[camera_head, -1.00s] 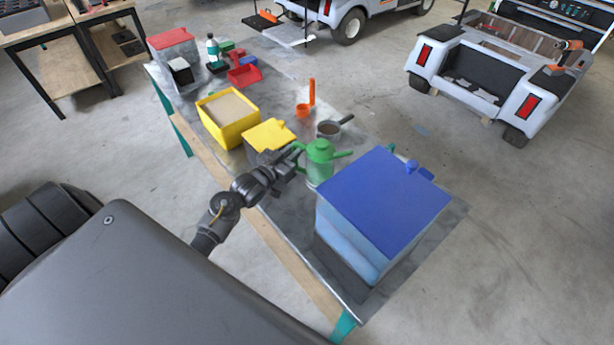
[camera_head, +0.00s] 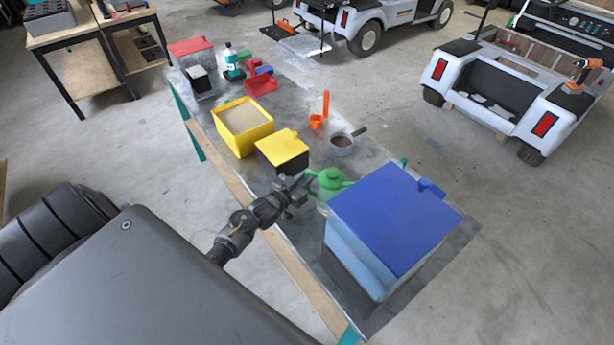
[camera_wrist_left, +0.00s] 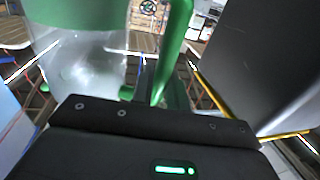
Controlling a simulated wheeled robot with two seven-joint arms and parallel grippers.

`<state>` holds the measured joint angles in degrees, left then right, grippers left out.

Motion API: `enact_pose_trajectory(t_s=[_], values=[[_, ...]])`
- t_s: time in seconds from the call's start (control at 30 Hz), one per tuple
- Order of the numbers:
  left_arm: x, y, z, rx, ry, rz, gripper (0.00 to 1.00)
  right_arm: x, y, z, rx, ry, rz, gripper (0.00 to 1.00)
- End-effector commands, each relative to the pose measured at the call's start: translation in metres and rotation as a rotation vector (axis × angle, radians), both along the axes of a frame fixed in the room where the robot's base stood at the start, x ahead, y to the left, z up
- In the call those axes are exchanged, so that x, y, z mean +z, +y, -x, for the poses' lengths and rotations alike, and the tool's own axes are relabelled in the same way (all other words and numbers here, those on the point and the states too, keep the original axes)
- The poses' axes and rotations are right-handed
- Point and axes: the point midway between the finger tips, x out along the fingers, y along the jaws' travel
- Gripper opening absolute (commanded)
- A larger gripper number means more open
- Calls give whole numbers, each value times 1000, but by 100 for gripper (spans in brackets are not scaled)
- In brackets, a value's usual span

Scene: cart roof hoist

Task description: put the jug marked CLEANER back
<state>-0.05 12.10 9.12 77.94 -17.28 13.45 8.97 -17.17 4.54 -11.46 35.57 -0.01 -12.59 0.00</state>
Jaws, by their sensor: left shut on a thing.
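The jug (camera_head: 331,181) has a green top, spout and handle and a clear body. It stands out between the black box with the yellow lid (camera_head: 283,146) and the large blue-lidded box (camera_head: 395,215). My left gripper (camera_head: 301,186) is shut on its green handle, on the near-left side. In the left wrist view the handle (camera_wrist_left: 174,48) runs down to the gripper, beside the clear jug body (camera_wrist_left: 85,72). No marking on the jug can be read. I cannot tell whether its base touches the table. My right gripper is not in view.
The long grey table (camera_head: 300,235) also bears a yellow bin (camera_head: 243,137), a saucepan (camera_head: 342,143), an orange cup (camera_head: 317,122), a red tray (camera_head: 262,86) and a teal-labelled bottle (camera_head: 233,68). The blue-lidded box stands close to the jug's right. White carts are behind.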

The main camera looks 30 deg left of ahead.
Motion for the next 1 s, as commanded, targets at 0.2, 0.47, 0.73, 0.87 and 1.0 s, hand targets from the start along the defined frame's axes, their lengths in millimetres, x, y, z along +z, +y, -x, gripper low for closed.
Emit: enact_pose_trajectory(t_s=[0.2, 0.47, 0.73, 0.87, 1.0], values=[[-3, 0, 0, 0, 1, 0, 28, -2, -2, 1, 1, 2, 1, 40], [-3, 0, 0, 0, 1, 0, 38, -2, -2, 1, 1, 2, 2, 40], [-2, 2, 13, 0, 2, 0, 38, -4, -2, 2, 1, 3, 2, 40], [-4, 6, 40, 0, 4, -3, 38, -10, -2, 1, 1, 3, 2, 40], [-4, 10, 70, -1, 3, -2, 38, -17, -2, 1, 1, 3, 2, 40]])
